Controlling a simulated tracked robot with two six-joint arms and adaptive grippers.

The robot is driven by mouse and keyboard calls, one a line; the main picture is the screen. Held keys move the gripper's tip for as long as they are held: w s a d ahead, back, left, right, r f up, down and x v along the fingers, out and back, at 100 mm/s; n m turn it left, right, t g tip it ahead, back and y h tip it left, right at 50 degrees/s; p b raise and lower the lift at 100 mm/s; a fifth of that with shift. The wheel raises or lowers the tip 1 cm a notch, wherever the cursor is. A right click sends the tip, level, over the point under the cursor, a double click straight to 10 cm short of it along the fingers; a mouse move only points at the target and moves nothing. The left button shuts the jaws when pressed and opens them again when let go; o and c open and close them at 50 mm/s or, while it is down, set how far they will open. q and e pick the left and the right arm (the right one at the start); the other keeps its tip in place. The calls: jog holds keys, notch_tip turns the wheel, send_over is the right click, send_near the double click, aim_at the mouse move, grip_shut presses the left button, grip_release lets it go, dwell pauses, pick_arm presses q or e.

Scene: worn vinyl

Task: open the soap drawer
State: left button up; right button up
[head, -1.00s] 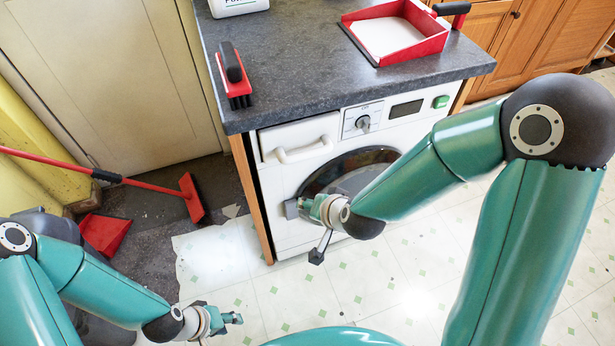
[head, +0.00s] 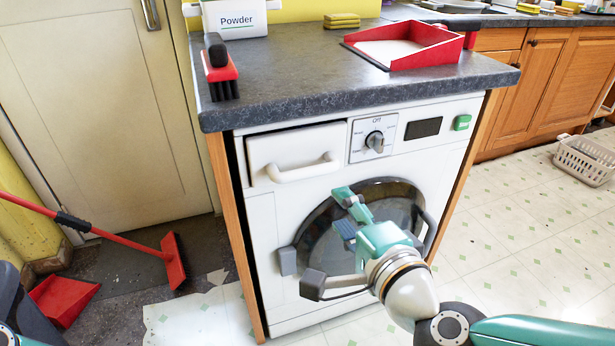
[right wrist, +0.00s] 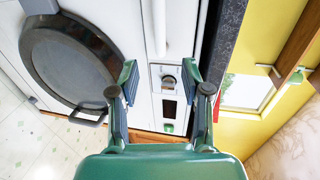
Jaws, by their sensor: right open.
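The soap drawer (head: 275,150) is the white panel at the upper left of the washing machine front. It looks shut or nearly so, with a thin dark line along its top edge. Its white bar handle (head: 303,168) is bare; the handle also shows at the top of the right wrist view (right wrist: 160,28). My right gripper (head: 343,212) is open and empty, in front of the round door, below and right of the handle. In the right wrist view its fingers (right wrist: 162,90) stand apart, with the dial between them. My left gripper is out of view.
The round door (head: 370,220) with its handle lies behind my right gripper. The dial (head: 375,140) is right of the drawer. The dark worktop (head: 300,75) overhangs above, holding a red brush (head: 218,68) and a red dustpan (head: 440,52). A red broom (head: 175,262) stands at left.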

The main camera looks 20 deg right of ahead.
jog(key=p, duration=0.6)
send_near(311, 175)
jog(key=x, duration=1.1)
jog(key=shift+c, duration=0.4)
grip_shut()
